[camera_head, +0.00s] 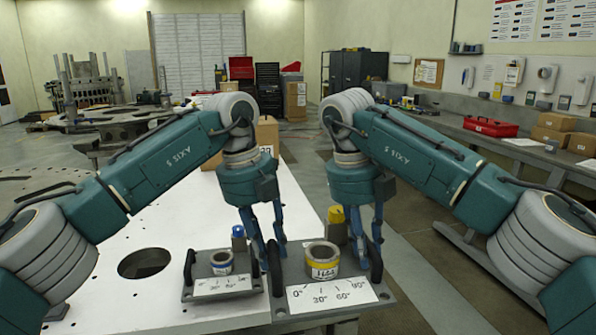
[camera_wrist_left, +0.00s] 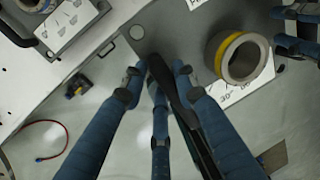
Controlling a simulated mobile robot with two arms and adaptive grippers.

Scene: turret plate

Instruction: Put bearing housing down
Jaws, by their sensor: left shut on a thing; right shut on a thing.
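The bearing housing (camera_head: 370,268) looks to be the larger grey plate with a short grey cylinder, a yellow band and a white angle-scale label. A black handle stands at each side of it. My left gripper (camera_head: 270,258) is shut on the left handle, which shows between its blue fingers in the left wrist view (camera_wrist_left: 160,75). My right gripper (camera_head: 368,258) is shut on the right handle. The housing looks about level at the right edge of the white table (camera_head: 120,225). I cannot tell whether its underside touches the table.
A smaller grey plate (camera_head: 190,292) with a blue-banded cylinder and black handles stands close at left. The table has a round hole (camera_head: 144,263) further left. A cardboard box (camera_head: 266,135) stands behind my left gripper. Open floor lies to the right of the table.

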